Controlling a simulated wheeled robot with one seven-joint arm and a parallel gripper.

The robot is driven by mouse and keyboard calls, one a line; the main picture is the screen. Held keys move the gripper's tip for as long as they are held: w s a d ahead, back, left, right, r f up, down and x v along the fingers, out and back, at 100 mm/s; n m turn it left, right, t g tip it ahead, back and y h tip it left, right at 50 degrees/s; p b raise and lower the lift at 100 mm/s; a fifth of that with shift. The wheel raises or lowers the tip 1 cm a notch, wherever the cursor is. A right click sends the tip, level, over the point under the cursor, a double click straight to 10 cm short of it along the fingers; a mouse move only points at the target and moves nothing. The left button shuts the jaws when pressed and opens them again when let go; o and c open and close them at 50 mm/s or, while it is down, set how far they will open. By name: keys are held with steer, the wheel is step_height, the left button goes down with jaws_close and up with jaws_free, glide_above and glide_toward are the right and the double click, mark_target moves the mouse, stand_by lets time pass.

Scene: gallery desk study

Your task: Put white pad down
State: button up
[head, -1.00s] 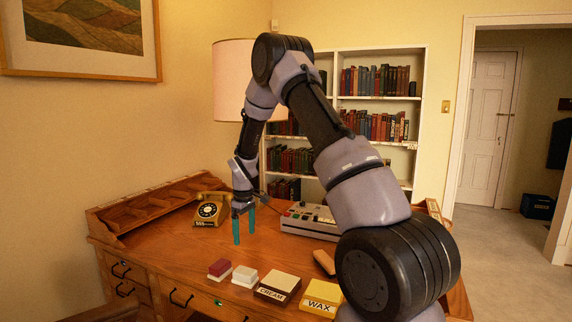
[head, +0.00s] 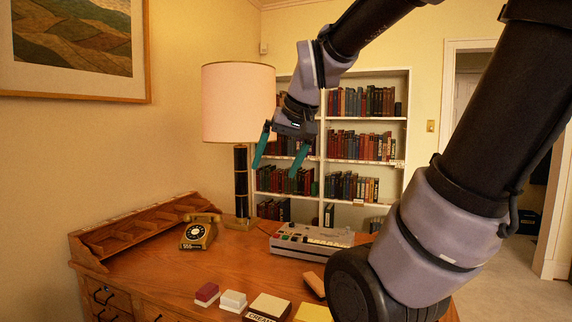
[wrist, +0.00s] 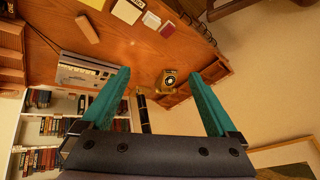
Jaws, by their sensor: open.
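The white pad (head: 233,300) sits on the wooden desk (head: 170,272), in a row near its front edge, between a dark red pad (head: 206,293) and a box labelled CREAM (head: 268,306). In the wrist view the white pad (wrist: 151,20) shows small at the top. My gripper (head: 283,165) is raised high above the desk, in front of the lamp and bookshelf. Its teal fingers are spread wide with nothing between them. In the wrist view my gripper (wrist: 158,88) is also open and empty.
A yellow box (head: 312,312) and a tan block (head: 314,284) lie on the desk. A grey console (head: 311,241) stands behind them. A rotary telephone (head: 200,232), a lamp (head: 238,105) and a wooden organiser (head: 130,232) line the back left. The middle of the desk is clear.

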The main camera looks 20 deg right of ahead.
steer(key=shift+m+t, duration=0.5)
steer(key=shift+m, duration=0.3)
steer(key=s, duration=0.5)
steer(key=shift+r, duration=0.2)
